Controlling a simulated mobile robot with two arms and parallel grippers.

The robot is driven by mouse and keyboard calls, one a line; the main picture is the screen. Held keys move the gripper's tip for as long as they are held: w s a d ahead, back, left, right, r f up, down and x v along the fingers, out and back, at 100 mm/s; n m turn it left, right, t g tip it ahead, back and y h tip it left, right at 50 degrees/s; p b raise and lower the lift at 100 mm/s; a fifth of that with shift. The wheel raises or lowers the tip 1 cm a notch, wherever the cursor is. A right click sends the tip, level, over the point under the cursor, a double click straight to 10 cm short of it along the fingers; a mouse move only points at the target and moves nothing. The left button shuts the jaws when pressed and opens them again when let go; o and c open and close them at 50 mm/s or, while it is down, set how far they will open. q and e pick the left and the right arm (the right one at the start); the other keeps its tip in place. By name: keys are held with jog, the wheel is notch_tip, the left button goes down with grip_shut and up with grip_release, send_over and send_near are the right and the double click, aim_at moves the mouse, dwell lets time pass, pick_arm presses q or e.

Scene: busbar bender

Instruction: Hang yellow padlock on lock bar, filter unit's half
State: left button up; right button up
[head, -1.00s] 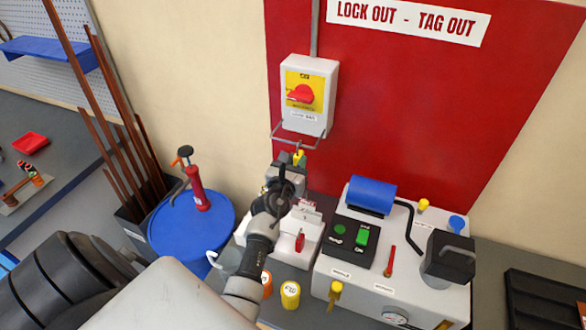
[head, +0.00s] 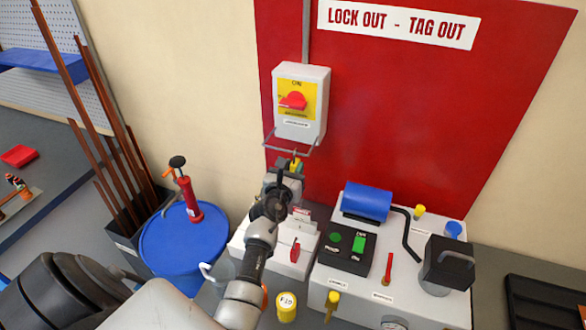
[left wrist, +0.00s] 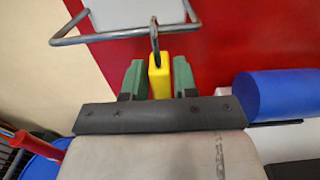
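The yellow padlock (left wrist: 160,76) is upright between the green finger pads of my left gripper (left wrist: 159,82), which appear to touch both its sides. Its dark shackle rises to the front rod of the grey lock bar (left wrist: 110,36), right of that rod's middle. The shackle overlaps the rod in the picture; I cannot tell whether it goes around it. In the head view the padlock (head: 296,164) shows small at my left gripper (head: 291,168), just below the lock bar (head: 291,150). My right gripper is not in view.
The lock bar sticks out under a grey switch box (head: 314,110) with a red knob (head: 293,100). Below right stands a grey machine (head: 345,285) with a blue cylinder (head: 367,202). A blue drum (head: 165,250) with a red pump (head: 187,198) stands left of my arm.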

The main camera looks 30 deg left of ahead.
pick_arm(q)
jog(key=o, duration=0.4)
jog(key=shift+c, duration=0.2)
jog(key=shift+s, duration=0.35)
jog(key=p+v, duration=0.2)
jog(key=v, duration=0.8)
jog(key=shift+s, duration=0.1)
